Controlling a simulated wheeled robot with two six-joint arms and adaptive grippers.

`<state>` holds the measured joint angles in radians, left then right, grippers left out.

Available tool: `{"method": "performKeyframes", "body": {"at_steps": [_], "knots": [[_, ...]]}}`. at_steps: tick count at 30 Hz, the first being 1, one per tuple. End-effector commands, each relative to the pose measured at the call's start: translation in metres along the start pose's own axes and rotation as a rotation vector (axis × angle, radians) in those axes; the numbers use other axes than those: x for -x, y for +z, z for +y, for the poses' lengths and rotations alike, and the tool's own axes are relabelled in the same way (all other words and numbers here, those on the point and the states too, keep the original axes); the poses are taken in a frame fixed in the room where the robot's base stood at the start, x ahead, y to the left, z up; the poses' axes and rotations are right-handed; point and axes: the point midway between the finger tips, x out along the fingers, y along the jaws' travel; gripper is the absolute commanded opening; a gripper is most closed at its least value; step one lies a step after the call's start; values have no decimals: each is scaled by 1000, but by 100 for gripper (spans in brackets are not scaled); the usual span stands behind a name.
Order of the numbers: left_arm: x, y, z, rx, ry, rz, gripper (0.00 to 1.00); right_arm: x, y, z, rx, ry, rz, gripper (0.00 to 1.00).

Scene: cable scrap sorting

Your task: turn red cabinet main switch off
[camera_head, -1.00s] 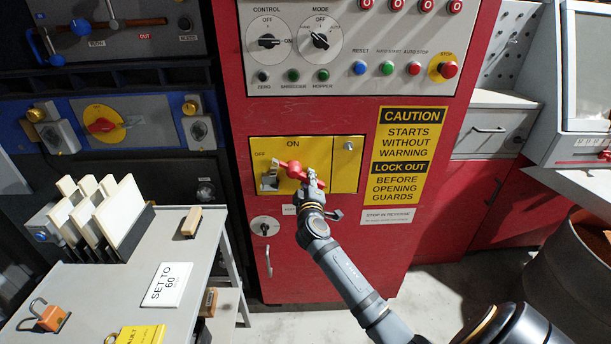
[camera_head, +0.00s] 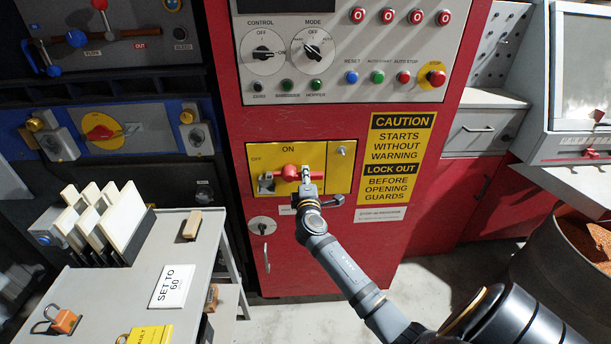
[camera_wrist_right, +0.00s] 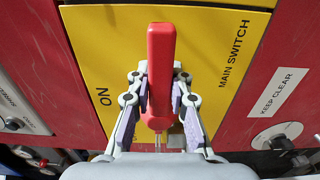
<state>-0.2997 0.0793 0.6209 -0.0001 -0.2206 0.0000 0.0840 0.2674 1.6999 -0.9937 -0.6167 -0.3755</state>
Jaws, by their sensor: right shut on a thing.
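The main switch is a red handle (camera_head: 288,173) on a yellow panel (camera_head: 341,183) low on the red cabinet (camera_head: 290,120). ON is printed above it and OFF at its upper left. The handle lies about level in the head view. My right gripper (camera_head: 307,178) is at the handle's right part and covers some of it. In the right wrist view, the red handle (camera_wrist_right: 161,60) stands between the two fingers of my right gripper (camera_wrist_right: 158,82), which is shut on it. My left gripper is not in view.
A grey control panel (camera_head: 345,70) with knobs and buttons is above the switch. A grey table (camera_head: 150,240) with upright plates and a "SET TO 60" sign stands at left. A rusty drum (camera_head: 545,260) is at right. Floor shows below the cabinet.

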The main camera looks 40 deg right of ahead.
Motion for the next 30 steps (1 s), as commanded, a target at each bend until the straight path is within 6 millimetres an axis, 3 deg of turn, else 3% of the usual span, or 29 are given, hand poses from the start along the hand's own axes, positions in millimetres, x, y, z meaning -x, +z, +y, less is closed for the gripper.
{"method": "performKeyframes", "body": {"at_steps": [11,12,17,26,30], "knots": [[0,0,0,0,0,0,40,0,0,-1,12,0,0,0],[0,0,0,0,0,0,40,0,0,-1,12,0,0,23],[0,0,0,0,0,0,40,0,0,0,10,0,0,43],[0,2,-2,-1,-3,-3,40,2,0,0,8,0,0,43],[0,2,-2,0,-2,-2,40,20,0,-1,7,0,0,43]]}}
